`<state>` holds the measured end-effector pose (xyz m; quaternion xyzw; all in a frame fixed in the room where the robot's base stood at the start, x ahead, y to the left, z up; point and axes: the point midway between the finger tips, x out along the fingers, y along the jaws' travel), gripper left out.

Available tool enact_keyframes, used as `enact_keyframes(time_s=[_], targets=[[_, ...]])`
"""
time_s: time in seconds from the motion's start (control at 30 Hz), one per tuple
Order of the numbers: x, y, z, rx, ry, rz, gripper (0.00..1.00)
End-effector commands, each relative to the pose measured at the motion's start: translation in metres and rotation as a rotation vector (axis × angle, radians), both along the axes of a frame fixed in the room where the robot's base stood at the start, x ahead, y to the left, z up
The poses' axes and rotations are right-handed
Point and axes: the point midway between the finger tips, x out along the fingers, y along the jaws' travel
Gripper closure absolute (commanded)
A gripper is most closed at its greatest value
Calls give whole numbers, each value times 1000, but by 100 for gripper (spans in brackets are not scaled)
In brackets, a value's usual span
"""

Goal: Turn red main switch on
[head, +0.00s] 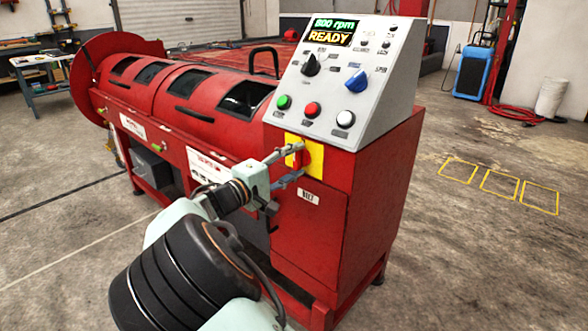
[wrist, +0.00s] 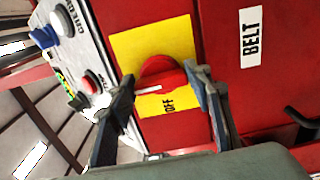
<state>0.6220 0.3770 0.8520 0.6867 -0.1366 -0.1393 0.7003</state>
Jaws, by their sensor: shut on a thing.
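The red main switch (wrist: 160,72) is a round knob with a raised bar on a yellow plate (wrist: 180,38). The bar runs across the wrist view, with a white line near its left part. The word OFF shows on the plate just below the bar in that view. My gripper (wrist: 162,82) is shut on the switch, one fingertip at each end of the bar. In the head view my gripper (head: 298,162) reaches the yellow plate (head: 316,158) on the red machine's front, and its fingers partly hide the switch (head: 304,153).
Above the switch, a sloped grey panel (head: 383,75) carries green, red and white buttons, black and blue knobs, and a display (head: 333,32) reading 800 rpm READY. A BELT label (wrist: 251,38) sits beside the plate. Concrete floor (head: 470,230) is open at the right.

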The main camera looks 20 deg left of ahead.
Motion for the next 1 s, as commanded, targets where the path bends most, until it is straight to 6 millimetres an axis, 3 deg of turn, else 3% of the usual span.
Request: enact_keyframes(time_s=[0.57, 0.6, 0.73, 1.0], targets=[[0, 1, 0, 35, -14, 1, 78], [0, 1, 0, 35, -14, 1, 53], [0, 1, 0, 35, -13, 1, 39], [0, 0, 0, 33, -14, 1, 36]])
